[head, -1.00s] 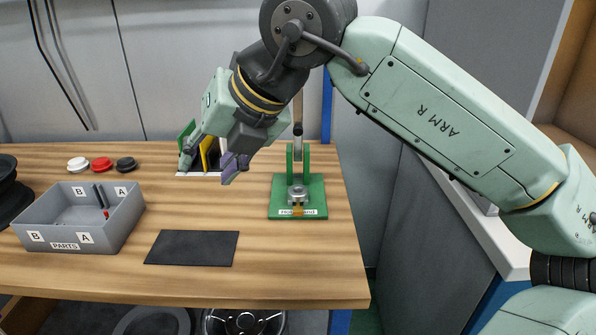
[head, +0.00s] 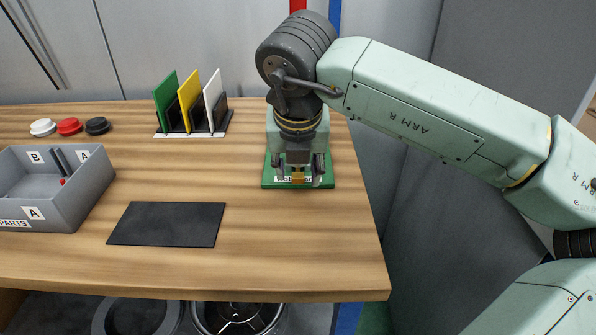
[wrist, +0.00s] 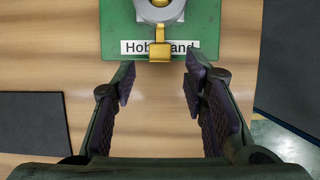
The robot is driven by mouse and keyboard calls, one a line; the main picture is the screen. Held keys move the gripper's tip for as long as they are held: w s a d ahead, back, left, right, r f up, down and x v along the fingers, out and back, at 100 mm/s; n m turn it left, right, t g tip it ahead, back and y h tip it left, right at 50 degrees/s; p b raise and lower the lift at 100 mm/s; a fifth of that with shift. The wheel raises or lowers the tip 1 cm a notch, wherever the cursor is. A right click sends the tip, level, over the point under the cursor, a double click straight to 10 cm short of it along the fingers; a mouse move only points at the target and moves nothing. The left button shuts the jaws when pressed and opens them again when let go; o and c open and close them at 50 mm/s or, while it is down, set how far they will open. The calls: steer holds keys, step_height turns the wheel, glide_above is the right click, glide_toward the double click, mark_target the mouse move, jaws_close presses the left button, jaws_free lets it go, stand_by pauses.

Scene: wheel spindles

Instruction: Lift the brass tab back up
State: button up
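The brass tab (wrist: 160,48) hangs at the front of the green hub stand (wrist: 118,22), crossing its white label. It also shows in the head view (head: 298,178), small, between the fingers. Above it in the wrist view is a grey metal ring, the hub (wrist: 148,12), with brass at its centre, cut by the frame's top edge. My gripper (wrist: 160,84) is open and empty, one finger to each side of the tab's line. The fingertips show a little below the tab in the picture. In the head view my gripper (head: 298,172) hides most of the stand.
A black mat (head: 165,224) lies left of the stand. A grey parts box (head: 88,199) is at the far left. Green, yellow and white panels stand in a rack (head: 222,122) behind. Several round caps (head: 69,127) lie at the back left. The table's right edge is close to the stand.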

steer(key=shift+x, duration=1)
jaws_close()
